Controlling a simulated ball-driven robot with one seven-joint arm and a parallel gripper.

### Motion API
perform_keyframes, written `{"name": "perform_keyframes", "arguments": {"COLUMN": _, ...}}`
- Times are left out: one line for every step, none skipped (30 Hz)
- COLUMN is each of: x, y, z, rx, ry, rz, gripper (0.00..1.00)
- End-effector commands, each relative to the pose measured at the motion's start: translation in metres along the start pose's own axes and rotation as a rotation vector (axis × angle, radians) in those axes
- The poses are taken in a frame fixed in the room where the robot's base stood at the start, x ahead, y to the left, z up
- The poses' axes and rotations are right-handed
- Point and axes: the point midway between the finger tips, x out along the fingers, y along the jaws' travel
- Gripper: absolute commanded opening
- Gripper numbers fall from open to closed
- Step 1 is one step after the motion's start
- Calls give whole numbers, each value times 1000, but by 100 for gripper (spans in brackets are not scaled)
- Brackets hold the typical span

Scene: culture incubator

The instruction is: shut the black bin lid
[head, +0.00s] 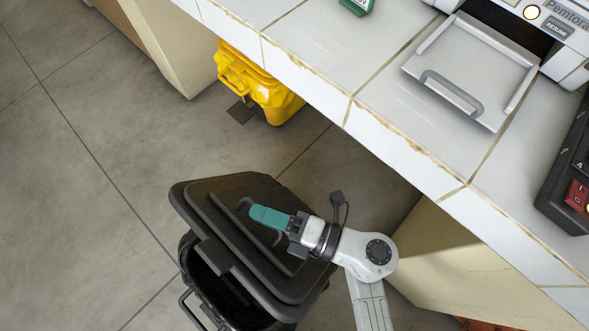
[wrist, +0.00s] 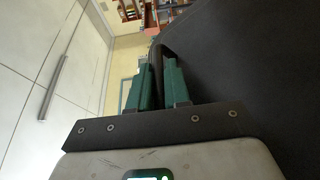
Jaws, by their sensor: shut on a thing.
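The black bin (head: 211,284) stands on the floor in the head view, below the counter. Its black lid (head: 223,200) is partly open and tilted, with a dark gap to the inside at the lower left. My gripper (head: 257,213), with teal fingers, is over the lid's upper face. In the wrist view the fingers (wrist: 156,85) are shut on the lid's dark curved handle (wrist: 157,58). The lid's dark surface (wrist: 260,75) fills the right of the wrist view. The head view shows part of the handle beside the fingers; the rest is hidden by them.
A white tiled counter (head: 388,90) overhangs the floor right of and above the bin. On it is a device with a pulled-out grey tray (head: 470,75). A yellow bin (head: 262,85) stands under the counter edge. Grey floor at left is clear.

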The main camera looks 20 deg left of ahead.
Motion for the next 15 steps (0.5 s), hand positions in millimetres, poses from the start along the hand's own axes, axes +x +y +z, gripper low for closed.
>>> {"name": "perform_keyframes", "arguments": {"x": 4, "y": -6, "z": -13, "rx": -38, "ry": 2, "rz": -18, "gripper": 0}}
{"name": "perform_keyframes", "arguments": {"x": 7, "y": -10, "z": -20, "rx": -64, "ry": 3, "rz": -30, "gripper": 0}}
{"name": "perform_keyframes", "arguments": {"x": 11, "y": -15, "z": -29, "rx": -101, "ry": 4, "rz": -43, "gripper": 0}}
{"name": "perform_keyframes", "arguments": {"x": 13, "y": -19, "z": -35, "rx": -126, "ry": 4, "rz": -54, "gripper": 0}}
{"name": "perform_keyframes", "arguments": {"x": 16, "y": -24, "z": -42, "rx": -152, "ry": 4, "rz": -64, "gripper": 0}}
{"name": "perform_keyframes", "arguments": {"x": 19, "y": -30, "z": -50, "rx": -188, "ry": 4, "rz": -79, "gripper": 0}}
{"name": "perform_keyframes", "arguments": {"x": 21, "y": -35, "z": -56, "rx": -214, "ry": 5, "rz": -90, "gripper": 0}}
{"name": "perform_keyframes", "arguments": {"x": 24, "y": -40, "z": -62, "rx": -241, "ry": 4, "rz": -100, "gripper": 0}}
{"name": "perform_keyframes", "arguments": {"x": 27, "y": -46, "z": -70, "rx": -276, "ry": 5, "rz": -114, "gripper": 0}}
{"name": "perform_keyframes", "arguments": {"x": 29, "y": -52, "z": -76, "rx": -303, "ry": 5, "rz": -124, "gripper": 0}}
{"name": "perform_keyframes", "arguments": {"x": 32, "y": -57, "z": -81, "rx": -329, "ry": 7, "rz": -134, "gripper": 0}}
{"name": "perform_keyframes", "arguments": {"x": 34, "y": -65, "z": -88, "rx": -365, "ry": 7, "rz": -149, "gripper": 0}}
{"name": "perform_keyframes", "arguments": {"x": 36, "y": -71, "z": -94, "rx": -391, "ry": 6, "rz": -160, "gripper": 0}}
{"name": "perform_keyframes", "arguments": {"x": 38, "y": -77, "z": -99, "rx": -417, "ry": 6, "rz": -170, "gripper": 0}}
{"name": "perform_keyframes", "arguments": {"x": 41, "y": -85, "z": -105, "rx": -453, "ry": 7, "rz": -184, "gripper": 0}}
